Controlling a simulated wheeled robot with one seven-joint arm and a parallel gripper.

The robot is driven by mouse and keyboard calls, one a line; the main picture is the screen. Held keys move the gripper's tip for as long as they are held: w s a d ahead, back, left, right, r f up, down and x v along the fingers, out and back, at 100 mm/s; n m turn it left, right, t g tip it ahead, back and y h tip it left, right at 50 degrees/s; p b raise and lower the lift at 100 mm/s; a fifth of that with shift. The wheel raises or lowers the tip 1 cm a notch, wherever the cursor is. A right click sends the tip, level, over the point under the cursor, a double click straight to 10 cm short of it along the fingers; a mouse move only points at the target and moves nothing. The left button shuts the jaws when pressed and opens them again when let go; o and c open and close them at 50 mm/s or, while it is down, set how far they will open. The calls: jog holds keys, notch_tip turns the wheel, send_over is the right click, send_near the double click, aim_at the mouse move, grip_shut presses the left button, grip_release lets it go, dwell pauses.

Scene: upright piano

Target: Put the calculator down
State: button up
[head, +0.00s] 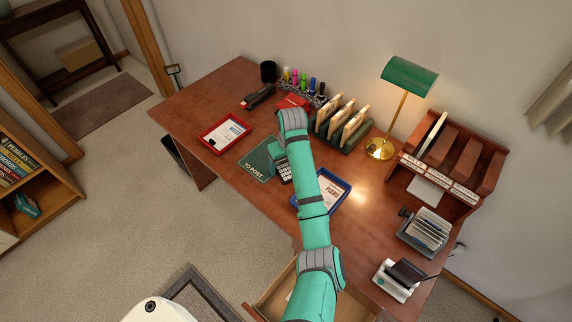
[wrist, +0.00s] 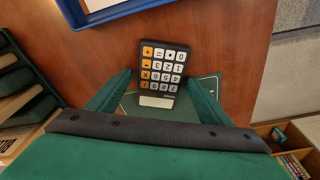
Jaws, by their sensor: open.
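The calculator (head: 285,172) is black with white and orange keys and a pale display. In the wrist view the calculator (wrist: 163,72) lies face up, partly over the green "TO POST" mat (head: 257,163) and partly over bare wood. My gripper (head: 277,150) is low over the mat's right side. In the wrist view its two green fingers (wrist: 158,88) are apart, one on each side of the calculator's near end. I cannot tell whether either finger touches it. My arm hides part of the mat and desk in the head view.
A red-rimmed tray (head: 224,133) lies left of the mat and a blue-rimmed tray (head: 335,193) lies right. Behind are a stapler (head: 258,96), a file rack (head: 343,122) and a brass lamp (head: 379,149). Bare wood shows at the desk's front left.

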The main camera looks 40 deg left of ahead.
notch_tip(320, 180, up, 12)
jog(key=d, duration=0.1)
jog(key=shift+s+d, duration=0.3)
jog(key=shift+s, duration=0.1)
jog(key=shift+r, duration=0.1)
dwell(0.6)
